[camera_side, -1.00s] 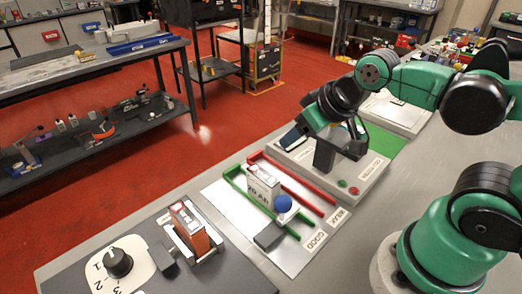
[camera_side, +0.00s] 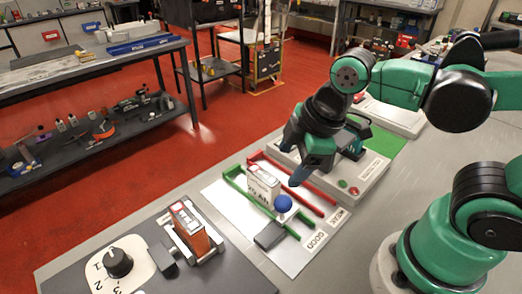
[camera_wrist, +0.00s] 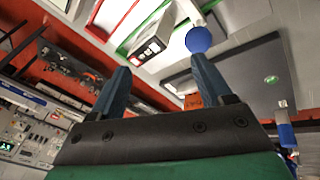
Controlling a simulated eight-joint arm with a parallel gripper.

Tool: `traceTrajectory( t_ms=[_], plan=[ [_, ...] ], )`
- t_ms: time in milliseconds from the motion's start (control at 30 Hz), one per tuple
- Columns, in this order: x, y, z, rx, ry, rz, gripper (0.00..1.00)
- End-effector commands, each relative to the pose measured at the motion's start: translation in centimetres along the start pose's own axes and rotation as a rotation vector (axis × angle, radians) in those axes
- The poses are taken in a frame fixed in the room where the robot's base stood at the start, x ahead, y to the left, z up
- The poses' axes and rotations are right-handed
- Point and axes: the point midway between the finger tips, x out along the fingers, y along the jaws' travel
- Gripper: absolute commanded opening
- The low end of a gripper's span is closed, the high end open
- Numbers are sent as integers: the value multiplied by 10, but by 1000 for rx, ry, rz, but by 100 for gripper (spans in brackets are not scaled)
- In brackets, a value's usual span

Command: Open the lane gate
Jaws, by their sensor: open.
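The lane gate appears to be the piece with a round blue knob (camera_side: 283,203) on a white base at the near end of the green-railed lane (camera_side: 232,180). A white labelled battery block (camera_side: 264,185) stands upright in that lane, just behind the knob. The knob also shows in the wrist view (camera_wrist: 198,39), beyond the right fingertip, and the battery block (camera_wrist: 152,45) lies to its left. My gripper (camera_side: 299,175) is open and empty. It hovers above and to the right of the knob, over the red-railed lane (camera_side: 305,192), apart from the knob.
A grey block (camera_side: 269,236) sits beside the lane on the white board marked GOOD and WEAK. A red-orange battery (camera_side: 190,228) stands in a holder at left, near a numbered dial (camera_side: 118,262). The tester box (camera_side: 350,185) with red and green buttons stands right of the lanes.

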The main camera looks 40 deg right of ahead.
Motion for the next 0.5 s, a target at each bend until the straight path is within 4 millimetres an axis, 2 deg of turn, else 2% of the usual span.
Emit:
traceTrajectory(
  t_ms=[33,100,200,333,500],
  plan=[
    [0,-8,-4,-168,-18,-37,72],
    [1,-19,-6,-383,-38,-87,72],
    [0,-29,-8,-609,-52,-142,72],
    [1,-35,-8,-750,-57,-177,72],
    [10,-36,-8,-770,-57,-182,72]
  ],
)
